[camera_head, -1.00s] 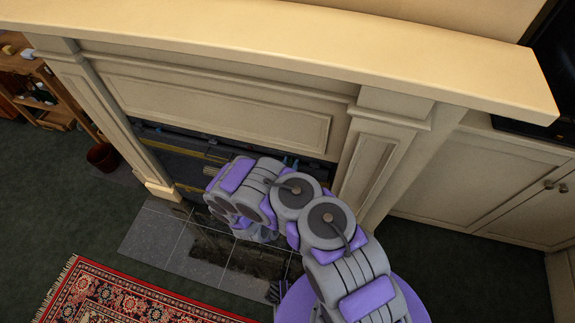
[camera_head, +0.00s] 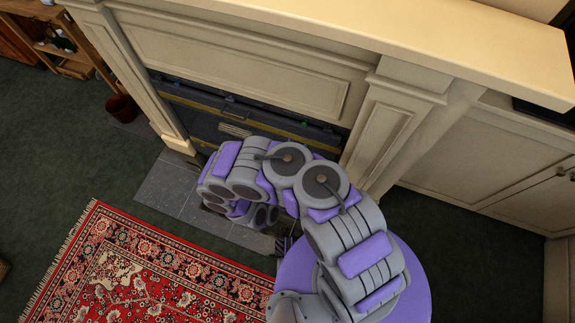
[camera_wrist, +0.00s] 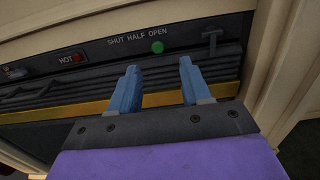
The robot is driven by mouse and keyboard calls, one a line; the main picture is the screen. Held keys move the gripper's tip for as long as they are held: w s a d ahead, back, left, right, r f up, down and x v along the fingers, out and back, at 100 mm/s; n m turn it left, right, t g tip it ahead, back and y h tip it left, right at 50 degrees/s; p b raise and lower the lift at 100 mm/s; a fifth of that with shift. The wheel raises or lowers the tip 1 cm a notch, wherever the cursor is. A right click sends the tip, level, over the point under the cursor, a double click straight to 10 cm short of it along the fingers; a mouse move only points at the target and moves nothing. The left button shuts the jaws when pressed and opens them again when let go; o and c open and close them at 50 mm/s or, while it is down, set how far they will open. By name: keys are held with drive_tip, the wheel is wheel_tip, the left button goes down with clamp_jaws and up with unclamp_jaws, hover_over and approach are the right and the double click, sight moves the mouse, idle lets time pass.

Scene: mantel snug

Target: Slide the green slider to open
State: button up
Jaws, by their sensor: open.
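The green slider (camera_wrist: 157,47) is a small round knob on the dark panel (camera_wrist: 180,32) in the wrist view. It sits roughly under the word OPEN in the row SHUT, HALF, OPEN; its exact setting is hard to tell. My gripper (camera_wrist: 160,68) is open and empty, its two blue fingers apart and pointing at the panel. The green slider appears just beyond the gap between the fingertips, with no visible contact. In the head view, my arm reaches toward the fireplace insert (camera_head: 205,125), and the fingers are not clearly visible.
A red knob (camera_wrist: 78,58) beside HOT is left on the panel, and a grey T-shaped lever (camera_wrist: 211,38) is right. Dark slats and a yellow bar (camera_wrist: 90,107) lie below. The mantel (camera_head: 400,40) overhangs; a red rug (camera_head: 130,270) lies in front.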

drive_tip(key=p+v, duration=0.1)
drive_tip(key=v, duration=0.7)
drive_tip(key=shift+p, duration=0.4)
drive_tip(key=shift+s, duration=0.15)
